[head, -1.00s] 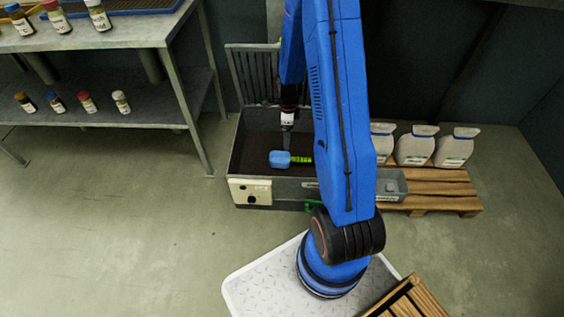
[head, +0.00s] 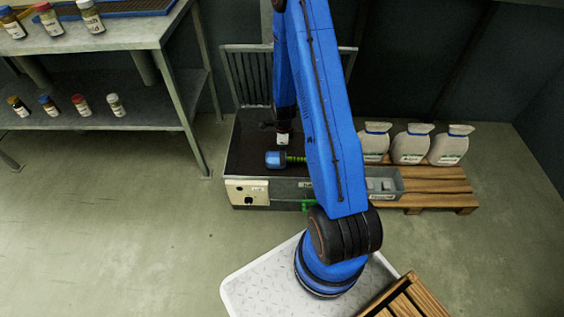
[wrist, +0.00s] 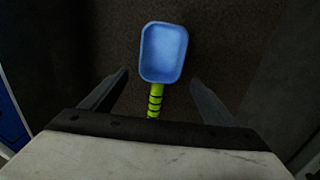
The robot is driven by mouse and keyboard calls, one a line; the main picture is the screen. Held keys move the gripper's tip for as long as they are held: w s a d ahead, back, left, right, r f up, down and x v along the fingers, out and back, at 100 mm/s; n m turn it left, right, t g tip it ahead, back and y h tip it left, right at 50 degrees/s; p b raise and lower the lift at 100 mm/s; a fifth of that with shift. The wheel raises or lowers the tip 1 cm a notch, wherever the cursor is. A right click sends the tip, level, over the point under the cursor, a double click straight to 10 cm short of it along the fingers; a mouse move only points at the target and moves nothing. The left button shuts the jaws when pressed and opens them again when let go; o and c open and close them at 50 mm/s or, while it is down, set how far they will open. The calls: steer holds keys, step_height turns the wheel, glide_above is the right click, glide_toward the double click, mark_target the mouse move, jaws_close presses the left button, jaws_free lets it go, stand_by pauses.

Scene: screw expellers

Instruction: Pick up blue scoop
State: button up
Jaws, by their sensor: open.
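The blue scoop (head: 275,159) has a blue bowl and a green handle with dark bands. It lies on the dark contents of the expeller's bin (head: 248,128). In the wrist view the scoop (wrist: 163,52) has its bowl at the top centre and its handle running down between the fingers. My gripper (wrist: 158,92) is open, with one finger on each side of the handle and apart from it. The lower end of the handle is hidden by the gripper body. In the head view my gripper (head: 282,141) is just behind the scoop, its fingers hard to make out.
The bin's walls surround the scoop, with a control panel (head: 247,192) at the front left. A small grey tray (head: 384,184) adjoins on the right. White sacks (head: 411,146) stand on a pallet (head: 440,190). A metal shelf table (head: 150,30) with jars stands at left.

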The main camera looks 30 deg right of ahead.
mark_target(288, 161)
steer(key=shift+w+a+f, duration=0.1)
steer(key=shift+f, duration=1.15)
steer(key=shift+a+f, duration=0.1)
steer(key=shift+f, duration=1.1)
steer(key=shift+c, duration=0.2)
steer(key=c, duration=1.2)
steer(key=shift+o, duration=0.2)
steer(key=shift+r, duration=0.1)
